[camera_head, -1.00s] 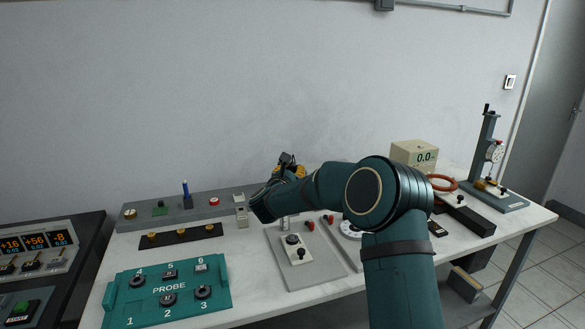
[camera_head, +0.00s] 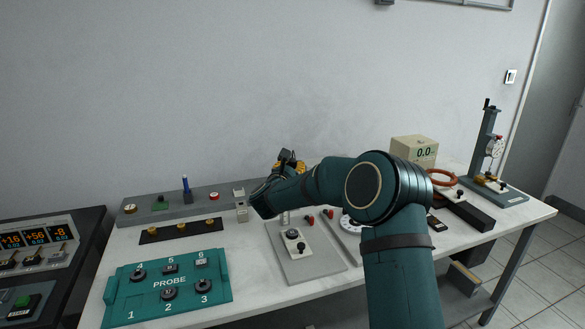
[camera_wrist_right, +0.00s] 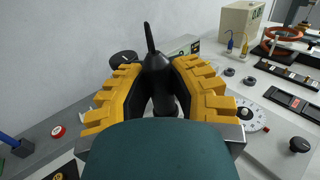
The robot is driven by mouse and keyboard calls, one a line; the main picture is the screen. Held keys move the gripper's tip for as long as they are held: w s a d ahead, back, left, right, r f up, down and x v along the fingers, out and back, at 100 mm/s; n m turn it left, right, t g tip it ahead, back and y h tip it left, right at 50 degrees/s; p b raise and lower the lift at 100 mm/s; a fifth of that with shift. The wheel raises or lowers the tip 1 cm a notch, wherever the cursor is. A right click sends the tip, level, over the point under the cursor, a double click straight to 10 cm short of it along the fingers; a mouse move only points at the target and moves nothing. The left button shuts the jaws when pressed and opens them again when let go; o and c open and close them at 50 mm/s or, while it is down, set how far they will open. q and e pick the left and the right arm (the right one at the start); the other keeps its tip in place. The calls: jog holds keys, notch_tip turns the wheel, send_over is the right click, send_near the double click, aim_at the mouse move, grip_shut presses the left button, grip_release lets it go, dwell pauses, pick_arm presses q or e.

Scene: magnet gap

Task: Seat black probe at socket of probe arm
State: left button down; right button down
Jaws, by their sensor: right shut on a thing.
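My right gripper (camera_wrist_right: 157,72) is shut on the black probe (camera_wrist_right: 155,80), with its yellow fingers on either side of it. The probe's thin tip points up and away in the right wrist view. In the head view, the right gripper (camera_head: 286,165) is above the back of the bench, with the dark top of the probe (camera_head: 287,155) between its fingers. I cannot make out the socket of the probe arm; the gripper and my forearm cover part of that area. My left gripper is not in view.
A teal PROBE panel (camera_head: 133,313) lies at the bench's front left. A grey rail (camera_head: 150,214) runs along the back. A grey plate (camera_head: 325,263) with a black knob lies below my forearm. A gauge stand (camera_head: 487,140) is at the far right.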

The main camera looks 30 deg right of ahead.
jog(key=shift+f, duration=0.3)
jog(key=shift+f, duration=0.35)
jog(key=shift+f, duration=0.65)
jog(key=shift+f, duration=0.35)
jog(key=shift+f, duration=0.65)
jog(key=shift+f, duration=0.4)
jog(key=shift+f, duration=0.65)
jog(key=shift+f, duration=0.35)
jog(key=shift+f, duration=0.4)
